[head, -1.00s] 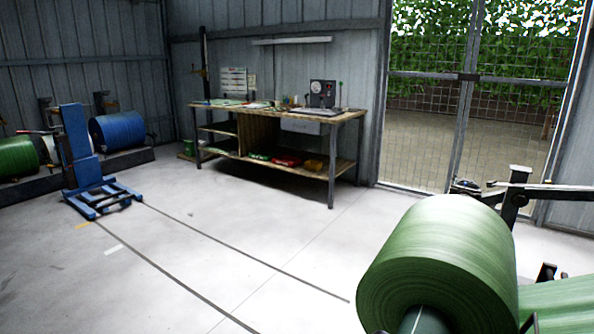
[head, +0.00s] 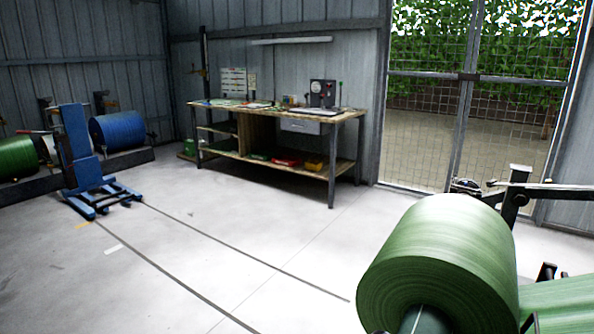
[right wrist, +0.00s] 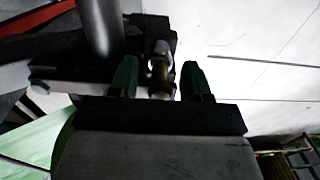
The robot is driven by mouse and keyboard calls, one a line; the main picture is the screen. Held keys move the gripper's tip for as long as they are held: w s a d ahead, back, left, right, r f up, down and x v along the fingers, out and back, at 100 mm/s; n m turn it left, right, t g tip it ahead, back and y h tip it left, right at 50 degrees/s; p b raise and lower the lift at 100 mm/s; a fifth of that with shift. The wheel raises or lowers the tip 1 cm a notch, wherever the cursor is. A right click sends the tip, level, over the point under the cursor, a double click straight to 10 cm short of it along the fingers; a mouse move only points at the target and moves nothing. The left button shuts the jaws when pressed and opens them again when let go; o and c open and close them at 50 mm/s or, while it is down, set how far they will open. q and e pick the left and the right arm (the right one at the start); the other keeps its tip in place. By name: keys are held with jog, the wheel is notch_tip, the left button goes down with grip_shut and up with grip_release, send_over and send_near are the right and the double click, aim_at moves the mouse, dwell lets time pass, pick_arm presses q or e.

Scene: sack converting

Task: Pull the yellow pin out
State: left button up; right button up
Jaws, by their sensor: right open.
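In the right wrist view my right gripper (right wrist: 158,64) is open, with its two dark green fingers apart. Between them is a small dull yellow-brown piece (right wrist: 160,74), which looks like the yellow pin, under a pale metal end on a dark bracket (right wrist: 150,28). A gap shows between this piece and each finger. It is dim, and I cannot tell how deep it sits. I cannot make out the pin in the head view. Neither gripper shows in the head view.
A large green roll (head: 440,262) fills the head view's lower right, beside a dark machine arm (head: 515,200). A workbench (head: 345,117) stands by the back wall. A blue lifter (head: 80,150) stands at left. The middle floor is clear.

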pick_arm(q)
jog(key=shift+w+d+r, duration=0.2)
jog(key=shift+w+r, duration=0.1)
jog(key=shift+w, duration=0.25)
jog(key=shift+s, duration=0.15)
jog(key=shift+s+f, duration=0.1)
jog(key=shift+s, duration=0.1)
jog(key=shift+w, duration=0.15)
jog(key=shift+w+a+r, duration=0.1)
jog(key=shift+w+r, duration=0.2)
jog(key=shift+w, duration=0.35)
pick_arm(e)
grip_shut()
